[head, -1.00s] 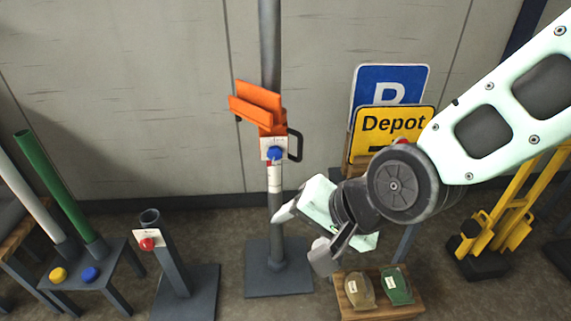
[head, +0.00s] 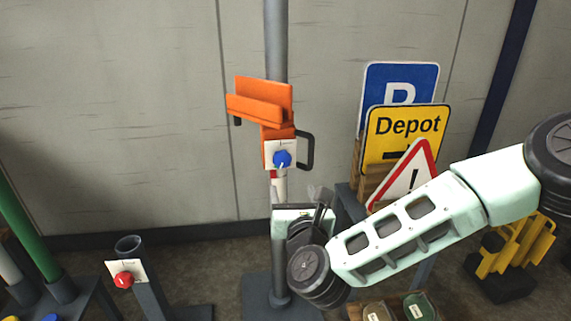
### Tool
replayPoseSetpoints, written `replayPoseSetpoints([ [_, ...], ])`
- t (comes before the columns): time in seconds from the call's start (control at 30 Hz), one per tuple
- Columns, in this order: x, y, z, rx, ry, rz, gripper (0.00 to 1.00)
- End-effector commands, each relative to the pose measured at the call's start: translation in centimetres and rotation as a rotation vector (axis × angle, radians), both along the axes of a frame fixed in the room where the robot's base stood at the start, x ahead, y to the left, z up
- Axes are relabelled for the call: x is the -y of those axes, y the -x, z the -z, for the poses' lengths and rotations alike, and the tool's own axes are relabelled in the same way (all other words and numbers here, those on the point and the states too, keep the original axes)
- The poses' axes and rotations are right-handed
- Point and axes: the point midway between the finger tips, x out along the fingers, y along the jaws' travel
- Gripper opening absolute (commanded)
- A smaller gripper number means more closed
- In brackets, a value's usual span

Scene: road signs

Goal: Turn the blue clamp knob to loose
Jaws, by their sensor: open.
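The blue clamp knob (head: 282,159) sits on a white plate on the front of the orange clamp (head: 265,108), which is fixed to a grey upright pole (head: 275,45). A pale pointer mark shows on the knob; the plate's markings are too small to read. My gripper (head: 305,200) is just below and slightly right of the knob, apart from it. My own wrist hides much of the gripper, and no object shows in it.
A black handle (head: 306,150) juts out right of the knob. The parking sign (head: 398,78), Depot sign (head: 400,130) and triangular warning sign (head: 408,172) stand to the right. A red knob (head: 123,280) is on a short post at lower left. The wall behind is clear.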

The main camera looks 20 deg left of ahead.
Motion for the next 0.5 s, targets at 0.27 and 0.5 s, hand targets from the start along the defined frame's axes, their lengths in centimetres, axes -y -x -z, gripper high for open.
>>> replayPoseSetpoints([
  [0.27,-2.8,-4.6,-0.1,0.003,0.001,-0.001,0.65],
  [0.5,-5.3,-8.5,0.0,0.004,0.002,-0.001,0.65],
])
